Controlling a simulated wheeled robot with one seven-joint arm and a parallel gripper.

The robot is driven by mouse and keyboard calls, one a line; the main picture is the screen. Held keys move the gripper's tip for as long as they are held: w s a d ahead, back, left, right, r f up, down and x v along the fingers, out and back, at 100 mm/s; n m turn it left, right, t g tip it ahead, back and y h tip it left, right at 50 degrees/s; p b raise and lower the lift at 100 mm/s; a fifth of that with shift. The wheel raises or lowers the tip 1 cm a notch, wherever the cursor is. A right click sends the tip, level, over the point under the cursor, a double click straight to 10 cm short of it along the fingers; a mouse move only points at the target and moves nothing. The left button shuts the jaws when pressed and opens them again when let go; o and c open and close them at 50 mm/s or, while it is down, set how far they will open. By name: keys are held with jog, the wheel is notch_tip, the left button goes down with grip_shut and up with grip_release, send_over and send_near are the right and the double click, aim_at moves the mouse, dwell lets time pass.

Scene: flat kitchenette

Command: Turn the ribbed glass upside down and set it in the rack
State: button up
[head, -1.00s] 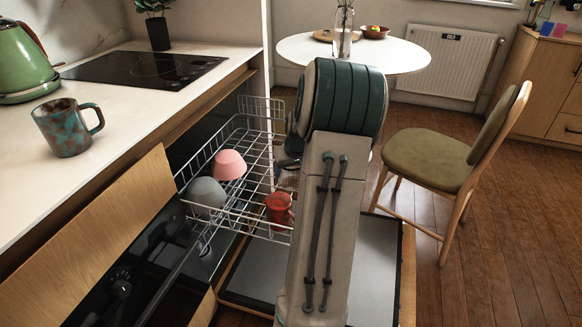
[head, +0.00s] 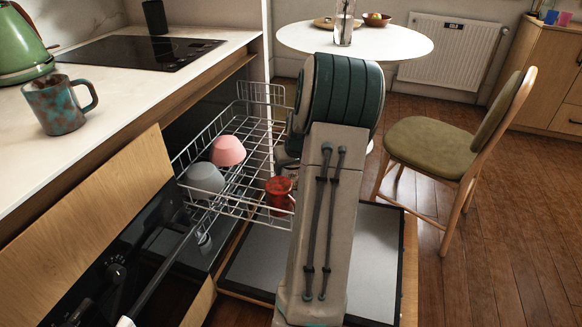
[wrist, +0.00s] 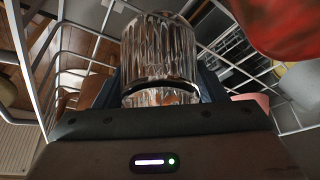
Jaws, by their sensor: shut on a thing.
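The ribbed glass (wrist: 158,50) is clear and fluted, and shows in the wrist view between the dark fingers of my gripper (wrist: 158,88). My gripper is shut on it. White rack wires show around and behind the glass; whether it touches them I cannot tell. Which end is its mouth is also unclear. In the head view the rack (head: 205,140) is a white wire basket pulled out over the open dishwasher door. My own arm hides the glass and most of my gripper there.
The rack holds a pink bowl (head: 228,150), a grey bowl (head: 203,181) and a red cup (head: 279,194). The red cup looms close at upper right in the wrist view (wrist: 285,25). The dishwasher door (head: 262,255) lies open below. A chair (head: 432,148) stands to the right.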

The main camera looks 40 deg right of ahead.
jog(key=o, duration=1.3)
jog(key=p+v, duration=0.4)
jog(key=v, duration=1)
jog(key=shift+w, duration=0.1)
